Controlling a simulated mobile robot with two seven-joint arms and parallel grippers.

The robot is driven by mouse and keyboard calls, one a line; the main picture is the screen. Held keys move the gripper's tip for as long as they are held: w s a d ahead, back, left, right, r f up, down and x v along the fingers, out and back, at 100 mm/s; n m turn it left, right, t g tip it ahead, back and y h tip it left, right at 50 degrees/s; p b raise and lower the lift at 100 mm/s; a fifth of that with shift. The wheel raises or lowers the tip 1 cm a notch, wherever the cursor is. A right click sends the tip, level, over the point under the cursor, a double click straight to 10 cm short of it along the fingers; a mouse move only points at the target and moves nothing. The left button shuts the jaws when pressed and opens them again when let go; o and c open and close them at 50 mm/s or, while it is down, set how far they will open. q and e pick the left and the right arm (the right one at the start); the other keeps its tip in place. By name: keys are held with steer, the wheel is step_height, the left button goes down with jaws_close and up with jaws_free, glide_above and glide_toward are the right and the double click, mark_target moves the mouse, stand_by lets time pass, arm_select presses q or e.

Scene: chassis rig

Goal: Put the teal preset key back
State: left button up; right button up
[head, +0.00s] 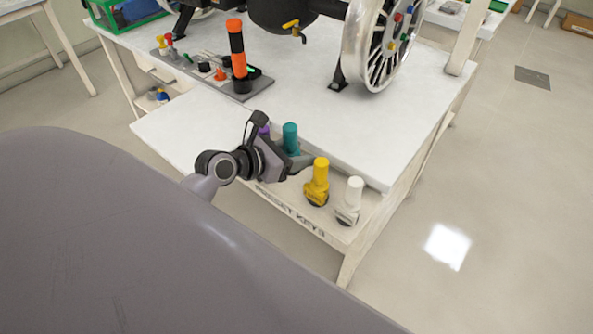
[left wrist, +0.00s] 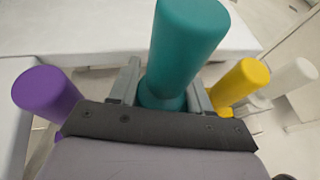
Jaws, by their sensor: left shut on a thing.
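The teal preset key (head: 290,138) stands upright between the purple key (head: 264,130) and the yellow key (head: 318,180), at the ledge marked "PRESET KEYS". My left gripper (head: 291,160) is shut on the teal key. In the left wrist view, the teal key (left wrist: 185,45) rises between the two grey fingers of the left gripper (left wrist: 166,98). The gripper hides the teal key's lower end, so I cannot tell whether it touches the ledge (head: 285,206). My right gripper is not in view.
A white key (head: 349,200) stands right of the yellow key, near the ledge's right end. The purple key is close on the gripper's other side. Behind are a grey panel with an orange-and-black post (head: 237,50) and a spoked wheel (head: 380,45). The tabletop between is clear.

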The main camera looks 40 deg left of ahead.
mark_target(297, 178)
arm_select(q)
step_height(297, 178, down, 4)
steer(key=shift+f+b, duration=0.2)
steer(key=shift+b, duration=0.7)
steer(key=o, duration=1)
steer(key=shift+f, duration=0.1)
